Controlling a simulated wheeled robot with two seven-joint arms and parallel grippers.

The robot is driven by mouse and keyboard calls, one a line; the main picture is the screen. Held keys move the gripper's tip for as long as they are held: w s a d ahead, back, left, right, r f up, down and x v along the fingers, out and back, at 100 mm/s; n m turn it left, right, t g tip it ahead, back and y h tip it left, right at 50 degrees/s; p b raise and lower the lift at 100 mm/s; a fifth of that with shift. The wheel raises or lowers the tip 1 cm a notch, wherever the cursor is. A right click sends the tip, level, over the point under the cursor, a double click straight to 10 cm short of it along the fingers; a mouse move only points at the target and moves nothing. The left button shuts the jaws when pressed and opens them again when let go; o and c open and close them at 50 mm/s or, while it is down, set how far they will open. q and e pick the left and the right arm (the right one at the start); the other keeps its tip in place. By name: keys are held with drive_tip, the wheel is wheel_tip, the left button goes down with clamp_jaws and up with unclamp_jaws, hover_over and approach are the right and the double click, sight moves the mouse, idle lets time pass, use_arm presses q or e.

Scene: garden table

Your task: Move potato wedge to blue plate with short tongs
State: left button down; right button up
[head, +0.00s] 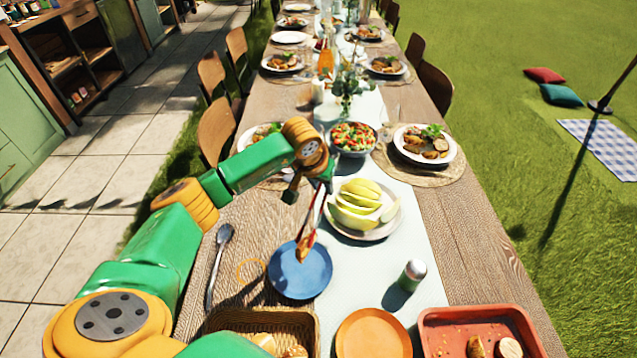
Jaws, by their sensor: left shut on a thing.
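My left gripper (322,180) is shut on the short tongs (312,214), which hang down from it with dark reddish arms. At the lower end of the tongs is an orange-brown piece that looks like a potato wedge (306,244). It is over the upper part of the blue plate (300,277). I cannot tell whether the wedge touches the plate. The rest of the blue plate is bare. My right gripper is not in view.
A plate of yellow-green fruit (358,232) stands right of the tongs, with a shaker (411,275) below it. Front: a wicker basket (212,322), an orange plate (374,334), and a red tray (425,331) with food. A ladle (217,264) lies left.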

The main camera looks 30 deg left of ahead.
use_arm(q)
drive_tip(key=shift+w+d, duration=0.25)
drive_tip(key=shift+d, duration=0.35)
drive_tip(key=shift+f, duration=0.15)
wheel_tip(320, 180, down, 9)
drive_tip(key=b, duration=0.6)
drive_tip(key=shift+a, duration=0.2)
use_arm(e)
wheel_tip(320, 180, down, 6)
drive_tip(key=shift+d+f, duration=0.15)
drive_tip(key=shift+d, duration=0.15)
use_arm(q)
drive_tip(key=shift+s, duration=0.1)
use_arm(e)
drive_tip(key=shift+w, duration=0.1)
use_arm(q)
drive_tip(key=c, duration=1)
unclamp_jaws()
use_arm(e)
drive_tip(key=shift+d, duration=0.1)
